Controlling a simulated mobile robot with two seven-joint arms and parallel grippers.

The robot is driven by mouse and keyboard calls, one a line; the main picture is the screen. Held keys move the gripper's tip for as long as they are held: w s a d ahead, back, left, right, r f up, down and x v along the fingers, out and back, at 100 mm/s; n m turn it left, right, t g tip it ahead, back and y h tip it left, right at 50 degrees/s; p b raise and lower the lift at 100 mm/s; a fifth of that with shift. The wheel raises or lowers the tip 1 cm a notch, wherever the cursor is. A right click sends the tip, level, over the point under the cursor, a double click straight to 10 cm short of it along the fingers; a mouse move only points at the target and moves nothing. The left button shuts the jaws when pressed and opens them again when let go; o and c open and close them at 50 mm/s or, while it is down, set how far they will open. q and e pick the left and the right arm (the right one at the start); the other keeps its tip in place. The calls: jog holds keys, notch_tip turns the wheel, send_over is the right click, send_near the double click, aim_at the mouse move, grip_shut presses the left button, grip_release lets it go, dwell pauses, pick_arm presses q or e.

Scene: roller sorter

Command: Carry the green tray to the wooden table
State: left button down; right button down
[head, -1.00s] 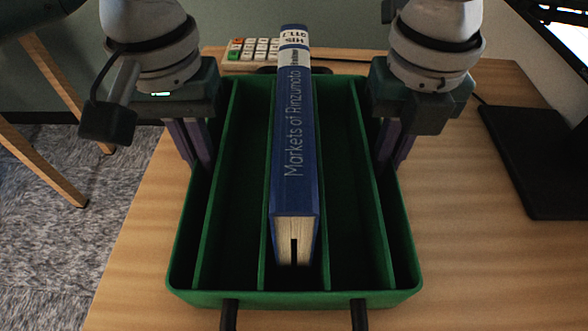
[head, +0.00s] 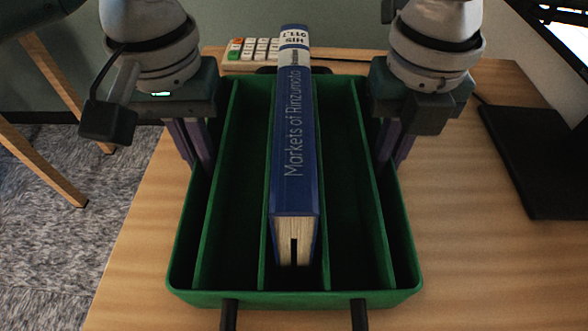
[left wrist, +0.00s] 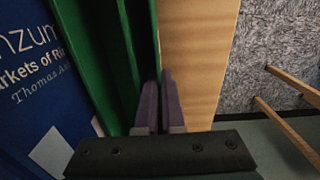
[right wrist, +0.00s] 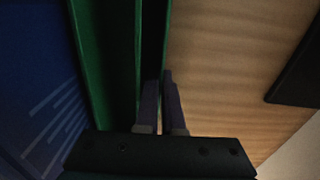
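The green tray (head: 300,299) is in the middle of the head view, over a light wood tabletop (head: 480,250). I cannot tell whether it rests on the wood or hangs just above it. A thick blue book (head: 294,140) stands on edge in its middle compartment. My left gripper (head: 190,150) is at the tray's left side wall, and my right gripper (head: 397,150) is at its right side wall. In the left wrist view the purple fingers (left wrist: 160,105) are close together with the wall between them. In the right wrist view the fingers (right wrist: 163,102) straddle the other wall likewise.
A keypad device (head: 252,53) lies behind the tray at the back left. A flat black pad (head: 540,160) lies on the wood at the right. Wooden legs (head: 45,165) stand on grey carpet (head: 45,240) at the left. Bare wood lies between tray and pad.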

pick_arm(q)
jog(key=shift+r, duration=0.15)
pick_arm(e)
jog(key=shift+r, duration=0.15)
